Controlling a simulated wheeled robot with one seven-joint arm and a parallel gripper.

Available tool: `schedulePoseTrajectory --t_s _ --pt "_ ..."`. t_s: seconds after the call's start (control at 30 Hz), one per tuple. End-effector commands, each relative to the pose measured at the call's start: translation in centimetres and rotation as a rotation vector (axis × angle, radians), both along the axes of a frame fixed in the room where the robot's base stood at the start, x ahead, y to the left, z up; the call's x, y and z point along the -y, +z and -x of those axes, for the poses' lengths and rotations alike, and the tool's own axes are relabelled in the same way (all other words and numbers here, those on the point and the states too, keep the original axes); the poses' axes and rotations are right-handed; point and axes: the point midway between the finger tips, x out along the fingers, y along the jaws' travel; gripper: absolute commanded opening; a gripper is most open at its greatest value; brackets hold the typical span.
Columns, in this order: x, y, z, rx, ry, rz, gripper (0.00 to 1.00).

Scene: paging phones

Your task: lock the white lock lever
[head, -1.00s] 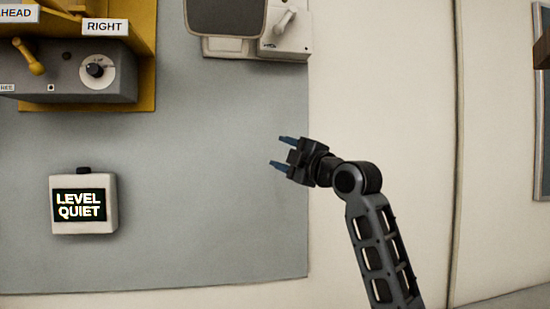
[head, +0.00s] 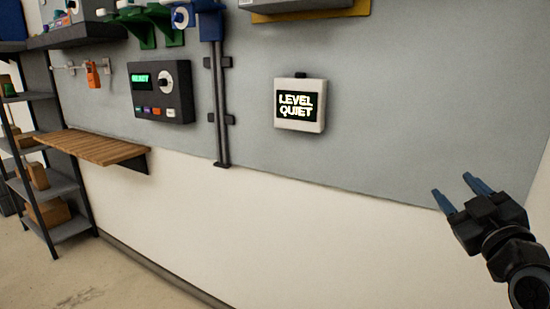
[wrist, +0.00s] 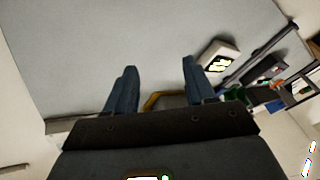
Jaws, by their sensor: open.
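No white lock lever can be made out in the head view now, and I cannot pick one out in the wrist view. My gripper (head: 454,184) is at the right edge of the head view, its two blue fingers apart and empty, pointing up and left in front of the grey wall panel. In the wrist view my gripper (wrist: 159,67) shows both fingers spread, with only grey panel between their tips.
A white box reading LEVEL QUIET (head: 299,104) hangs on the grey panel (head: 390,110). Left are a dark keypad unit (head: 161,92), a vertical rail (head: 219,100), a wooden shelf (head: 95,147) and a metal rack (head: 65,187). The white lower wall is bare.

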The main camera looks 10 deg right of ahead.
Motion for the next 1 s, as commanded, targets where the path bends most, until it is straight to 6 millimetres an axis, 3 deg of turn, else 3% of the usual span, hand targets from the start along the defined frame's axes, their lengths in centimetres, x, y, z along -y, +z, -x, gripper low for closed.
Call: schedulePoseTrajectory --t_s 0.03,0.2,0.5,0.73,1.0 --pt "-1.7 -2.2 0.8 -0.010 0.010 -0.052 0.54" --pt "-6.6 -7.8 4.3 -0.023 0.029 -0.204 0.54" --pt "-14.1 -15.1 12.9 -0.077 0.059 -0.416 0.54" --pt "-18.3 -18.2 21.0 -0.139 0.090 -0.532 0.54" --pt "-21.1 -18.9 30.6 -0.227 0.149 -0.629 0.54"
